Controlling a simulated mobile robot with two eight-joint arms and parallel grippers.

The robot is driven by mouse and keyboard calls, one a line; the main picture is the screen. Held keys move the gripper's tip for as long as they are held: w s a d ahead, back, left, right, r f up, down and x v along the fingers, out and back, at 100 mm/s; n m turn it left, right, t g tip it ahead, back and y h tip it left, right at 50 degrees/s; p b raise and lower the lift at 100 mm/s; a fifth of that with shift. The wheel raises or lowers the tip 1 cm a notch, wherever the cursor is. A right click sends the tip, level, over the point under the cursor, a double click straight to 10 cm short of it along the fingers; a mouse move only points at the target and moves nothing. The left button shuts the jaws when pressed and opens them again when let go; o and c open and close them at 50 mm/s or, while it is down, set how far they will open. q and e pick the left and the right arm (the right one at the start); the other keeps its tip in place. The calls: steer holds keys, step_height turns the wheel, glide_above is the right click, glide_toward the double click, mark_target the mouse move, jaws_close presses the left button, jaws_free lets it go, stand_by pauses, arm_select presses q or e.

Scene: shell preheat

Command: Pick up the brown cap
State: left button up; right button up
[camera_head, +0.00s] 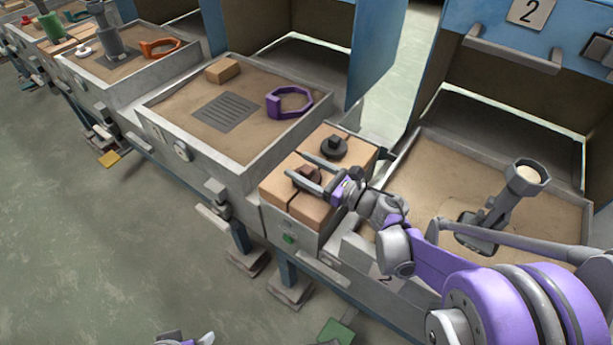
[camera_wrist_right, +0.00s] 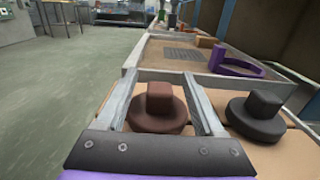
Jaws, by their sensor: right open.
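The brown cap (camera_head: 308,177) sits on top of the tan blocks between the two sand trays. It has a wide round base and a raised blocky knob. My right gripper (camera_head: 296,162) is open, with its two fingers reaching along either side of the cap. In the right wrist view the brown cap (camera_wrist_right: 159,112) stands between the spread fingers (camera_wrist_right: 157,76), with a gap beside the knob. The fingers partly cover the edges of its base. A small part of my left gripper (camera_head: 189,339) shows at the bottom edge, mostly cut off.
A black cap (camera_head: 334,148) stands close by on the same tan blocks (camera_head: 312,208); it also shows right of the fingers in the wrist view (camera_wrist_right: 257,112). A tray holds a purple ring (camera_head: 290,102) and a small block (camera_head: 222,70).

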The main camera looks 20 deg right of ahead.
jaws_close()
stand_by(0.4)
